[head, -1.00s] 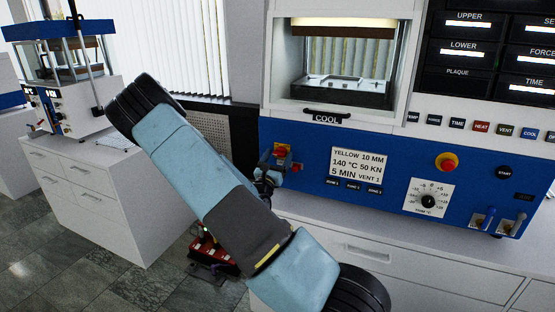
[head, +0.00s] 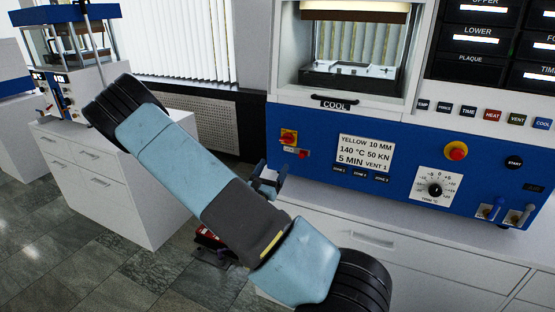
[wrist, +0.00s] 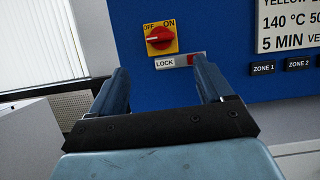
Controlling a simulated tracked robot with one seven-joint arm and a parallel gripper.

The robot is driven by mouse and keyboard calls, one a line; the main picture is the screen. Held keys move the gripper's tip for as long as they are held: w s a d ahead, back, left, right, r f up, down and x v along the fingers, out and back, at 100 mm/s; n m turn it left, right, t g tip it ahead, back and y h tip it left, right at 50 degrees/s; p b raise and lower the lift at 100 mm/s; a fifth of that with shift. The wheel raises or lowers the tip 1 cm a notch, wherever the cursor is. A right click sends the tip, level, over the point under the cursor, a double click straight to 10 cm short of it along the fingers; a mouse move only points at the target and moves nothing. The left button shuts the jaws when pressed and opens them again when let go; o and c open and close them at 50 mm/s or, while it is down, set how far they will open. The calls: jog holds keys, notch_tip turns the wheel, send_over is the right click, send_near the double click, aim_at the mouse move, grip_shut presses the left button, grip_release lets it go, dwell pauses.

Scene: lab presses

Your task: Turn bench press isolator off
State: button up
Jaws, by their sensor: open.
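The isolator (head: 289,137) is a red rotary knob on a yellow plate, on the blue front panel of the press. In the wrist view the isolator (wrist: 159,39) has OFF at its upper left and ON at its upper right. Its handle lies roughly level with a white mark towards the left; I cannot tell which setting it is at. My gripper (wrist: 160,85) is open and empty, its fingers below the isolator, apart from it. In the head view my gripper (head: 268,180) is below the isolator, partly hidden by my arm.
A LOCK label with a red tab (wrist: 193,60) sits just under the isolator, near the right finger. A yellow-ringed red button (head: 456,151), a dial (head: 435,190) and levers (head: 497,208) are further right. A second press (head: 65,60) stands on a cabinet at left.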

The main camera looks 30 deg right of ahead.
jog(key=shift+v, duration=1.1)
